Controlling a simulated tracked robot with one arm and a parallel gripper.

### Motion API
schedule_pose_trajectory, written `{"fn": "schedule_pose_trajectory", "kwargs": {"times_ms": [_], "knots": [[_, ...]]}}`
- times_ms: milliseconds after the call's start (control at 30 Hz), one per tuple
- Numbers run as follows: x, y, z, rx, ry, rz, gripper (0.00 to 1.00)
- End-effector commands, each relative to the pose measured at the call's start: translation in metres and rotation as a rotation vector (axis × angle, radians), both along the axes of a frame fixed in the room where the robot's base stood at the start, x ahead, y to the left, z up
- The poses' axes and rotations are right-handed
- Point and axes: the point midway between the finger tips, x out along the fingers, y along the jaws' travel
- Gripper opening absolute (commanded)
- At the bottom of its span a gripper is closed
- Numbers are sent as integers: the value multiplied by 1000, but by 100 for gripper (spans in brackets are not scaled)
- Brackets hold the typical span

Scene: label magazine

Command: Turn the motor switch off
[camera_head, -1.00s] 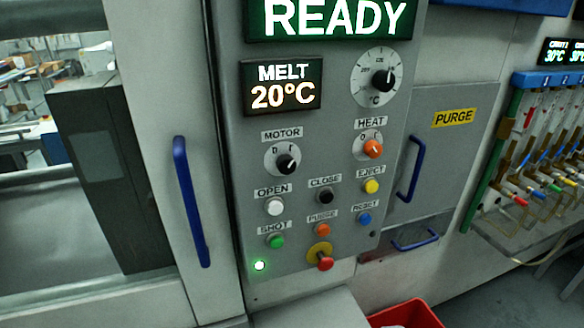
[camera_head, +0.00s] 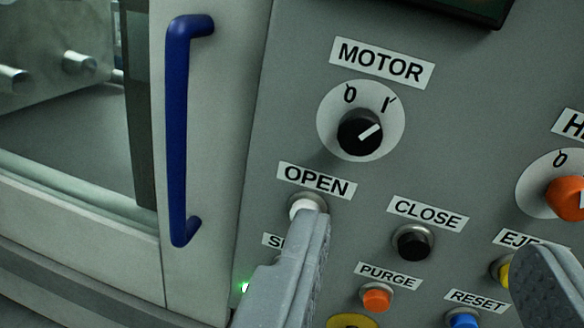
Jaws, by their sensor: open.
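The motor switch (camera_head: 360,132) is a black rotary knob on a round white dial, under the MOTOR label, in the upper middle of the view. Marks 0 and I stand above the knob. Its white pointer line is tilted to the upper right, on the I side. My gripper (camera_head: 425,235) is open and empty, with its two grey fingers wide apart, below and to the right of the knob. The left finger overlaps the white OPEN button (camera_head: 303,202) and hides most of the SHOT label; I cannot tell whether it touches the panel.
The CLOSE button (camera_head: 413,243), PURGE button (camera_head: 376,299) and RESET button (camera_head: 464,319) lie between the fingers. The orange HEAT knob (camera_head: 566,197) is at the right edge. A blue door handle (camera_head: 177,130) stands out left of the panel. A dark display edge is above.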

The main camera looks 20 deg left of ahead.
Motion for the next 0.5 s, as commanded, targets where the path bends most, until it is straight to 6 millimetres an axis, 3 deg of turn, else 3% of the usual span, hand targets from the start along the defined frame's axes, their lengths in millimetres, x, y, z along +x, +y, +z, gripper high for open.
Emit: {"fn": "schedule_pose_trajectory", "kwargs": {"times_ms": [133, 267, 500], "knots": [[2, 6, -20, 22, 15, 62, 52], [7, 11, -23, 24, 13, 80, 52], [33, 21, -23, 24, 15, 78, 52]]}}
